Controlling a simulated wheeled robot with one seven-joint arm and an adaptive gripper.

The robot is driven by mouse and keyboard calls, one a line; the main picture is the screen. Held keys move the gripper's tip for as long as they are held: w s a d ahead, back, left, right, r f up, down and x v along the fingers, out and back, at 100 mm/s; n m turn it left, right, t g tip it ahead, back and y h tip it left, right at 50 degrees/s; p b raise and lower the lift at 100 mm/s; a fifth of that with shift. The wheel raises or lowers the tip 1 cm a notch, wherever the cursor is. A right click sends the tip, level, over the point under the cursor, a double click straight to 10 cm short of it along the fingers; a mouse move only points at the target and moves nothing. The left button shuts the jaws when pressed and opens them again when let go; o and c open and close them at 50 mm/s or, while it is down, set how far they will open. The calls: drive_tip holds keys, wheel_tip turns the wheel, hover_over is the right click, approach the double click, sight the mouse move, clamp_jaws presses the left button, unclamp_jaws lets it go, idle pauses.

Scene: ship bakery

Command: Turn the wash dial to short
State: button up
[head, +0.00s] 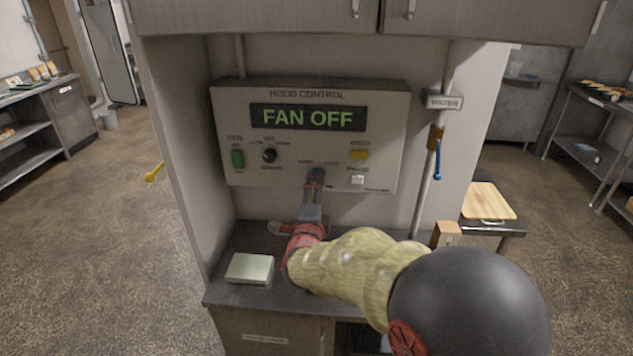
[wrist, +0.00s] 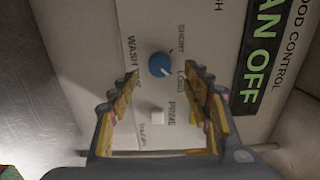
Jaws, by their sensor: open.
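The wash dial (wrist: 159,64) is a round blue knob on the white hood control panel (head: 390,115). In the wrist view the SHORT label (wrist: 181,38) is at its upper right and the LONG label (wrist: 181,80) at its lower right. A small pale mark on the dial's lower right edge seems to face LONG. My gripper (wrist: 164,75) is open, its two yellow-padded fingers on either side of the dial in that view; I cannot tell whether they touch it. In the head view my gripper (head: 316,180) is at the panel's lower middle and covers most of the dial.
The panel's display (head: 307,117) reads FAN OFF. A black knob (head: 269,155), a green switch (head: 238,159), a yellow button (head: 359,154) and a white prime button (head: 357,179) surround the dial. A pale box (head: 249,268) lies on the counter below. A pipe (head: 424,195) runs at right.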

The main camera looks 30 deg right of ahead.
drive_tip(key=shift+x, duration=2.75)
drive_tip(key=c, duration=0.3)
drive_tip(key=c, duration=0.7)
drive_tip(key=shift+c, duration=0.8)
